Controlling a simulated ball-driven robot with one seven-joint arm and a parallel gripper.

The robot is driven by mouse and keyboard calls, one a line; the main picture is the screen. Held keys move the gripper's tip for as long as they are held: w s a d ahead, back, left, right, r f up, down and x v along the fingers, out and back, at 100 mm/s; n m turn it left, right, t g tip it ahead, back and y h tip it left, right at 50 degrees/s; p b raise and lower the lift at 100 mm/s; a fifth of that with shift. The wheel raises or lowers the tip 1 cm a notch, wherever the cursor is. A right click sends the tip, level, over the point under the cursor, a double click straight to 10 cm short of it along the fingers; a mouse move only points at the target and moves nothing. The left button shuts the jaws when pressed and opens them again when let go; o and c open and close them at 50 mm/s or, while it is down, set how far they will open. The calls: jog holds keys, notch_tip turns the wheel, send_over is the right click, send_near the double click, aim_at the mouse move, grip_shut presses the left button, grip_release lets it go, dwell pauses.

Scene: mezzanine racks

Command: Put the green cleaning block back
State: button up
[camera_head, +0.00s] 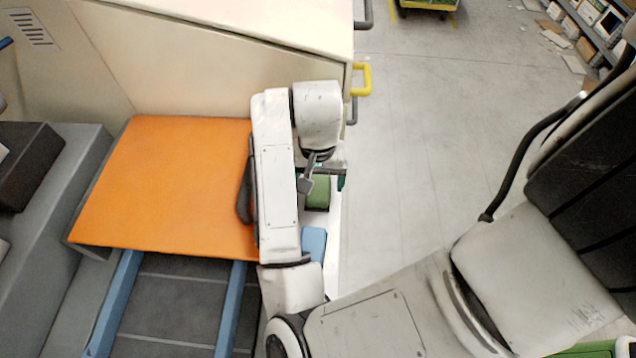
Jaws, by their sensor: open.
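The green cleaning block (318,194) lies on a narrow white ledge (334,240) along the side of the cream-coloured housing. My gripper (320,180) is over the far end of the block, partly hidden by my own wrist and forearm. It is open, with one grey finger beside or above the block's left edge. The picture does not show whether the fingers touch it. A dark teal piece shows just right of the block, too small to identify. A light blue block (314,243) lies nearer on the same ledge, partly covered by my arm.
An orange panel (175,185) lies left of my arm, above blue rails (118,300). The cream housing (220,60) rises behind, with a yellow handle (362,79) at its corner. Open grey floor (410,150) lies to the right. Stocked shelves (600,25) stand at the far right.

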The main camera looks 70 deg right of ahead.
aim_at(318, 189)
notch_tip(318, 189, up, 8)
jog(key=p, duration=0.2)
jog(key=shift+f, duration=0.1)
dwell(0.6)
